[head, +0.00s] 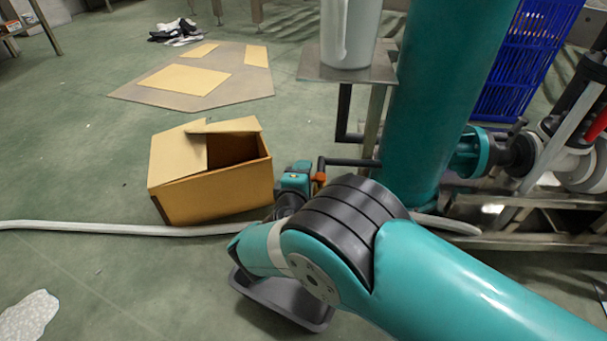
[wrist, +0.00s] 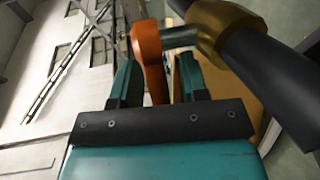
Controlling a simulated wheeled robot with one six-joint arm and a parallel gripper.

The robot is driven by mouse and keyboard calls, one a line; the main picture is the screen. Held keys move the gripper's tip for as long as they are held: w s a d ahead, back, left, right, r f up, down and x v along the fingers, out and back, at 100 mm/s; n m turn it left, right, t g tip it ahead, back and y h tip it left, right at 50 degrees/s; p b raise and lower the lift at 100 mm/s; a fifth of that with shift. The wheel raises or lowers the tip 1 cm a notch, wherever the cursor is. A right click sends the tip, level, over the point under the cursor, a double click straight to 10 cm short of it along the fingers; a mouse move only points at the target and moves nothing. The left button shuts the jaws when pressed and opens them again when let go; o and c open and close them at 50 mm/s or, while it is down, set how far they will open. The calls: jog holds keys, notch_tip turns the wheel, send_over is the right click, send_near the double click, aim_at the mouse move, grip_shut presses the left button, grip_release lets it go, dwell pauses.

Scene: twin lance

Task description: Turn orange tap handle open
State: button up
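The orange tap handle (wrist: 149,58) stands between the two fingers of my gripper (wrist: 158,72) in the wrist view. The fingers are apart, with a gap showing between the handle and the right finger. The left finger is close to the handle; I cannot tell whether it touches. The handle joins a metal stem at a brass fitting (wrist: 228,27) on a black pipe (wrist: 268,72). In the head view the handle (head: 319,178) is a small orange patch beside my gripper (head: 298,170), below the black pipe; my arm hides part of this area.
An open cardboard box (head: 213,190) stands left of my gripper. A pale hose (head: 110,229) lies on the floor. A large teal column (head: 440,90) and a stand (head: 350,65) bearing a white container (head: 350,30) are behind. Free floor lies at the left.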

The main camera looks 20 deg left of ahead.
jog(key=shift+s+a, duration=0.15)
jog(key=s+r+p, duration=0.1)
jog(key=s+p, duration=0.3)
jog(key=s, duration=0.4)
jog(key=s+d+r+p, duration=0.1)
jog(key=s+p, duration=0.3)
jog(key=s, duration=0.5)
jog(key=shift+d+r, duration=0.25)
jog(key=shift+r, duration=0.3)
